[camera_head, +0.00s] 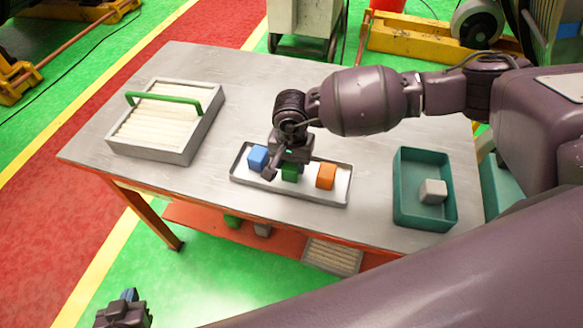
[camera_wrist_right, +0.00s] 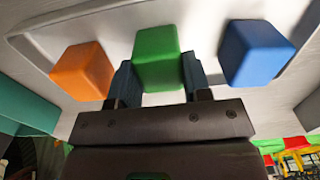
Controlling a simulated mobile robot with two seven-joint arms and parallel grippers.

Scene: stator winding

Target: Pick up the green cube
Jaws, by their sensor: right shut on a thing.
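The green cube (camera_head: 290,172) is in the shallow metal tray (camera_head: 330,198) on the table, between a blue cube and an orange cube. My right gripper (camera_head: 287,168) reaches down to it from above and hides part of it. In the right wrist view the green cube (camera_wrist_right: 157,60) sits between the two fingers of my right gripper (camera_wrist_right: 158,80), which is shut on it. Whether the cube touches the tray floor is hard to tell. My left gripper (camera_head: 123,314) is low at the bottom left, away from the table; its fingers are unclear.
The blue cube (camera_head: 258,157) and the orange cube (camera_head: 326,176) stand close on either side in the tray. A teal bin (camera_head: 401,212) with a pale cube (camera_head: 433,191) is at the right. A grey box with a green handle (camera_head: 164,98) is at the left. Bare tabletop (camera_head: 235,85) lies behind the tray.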

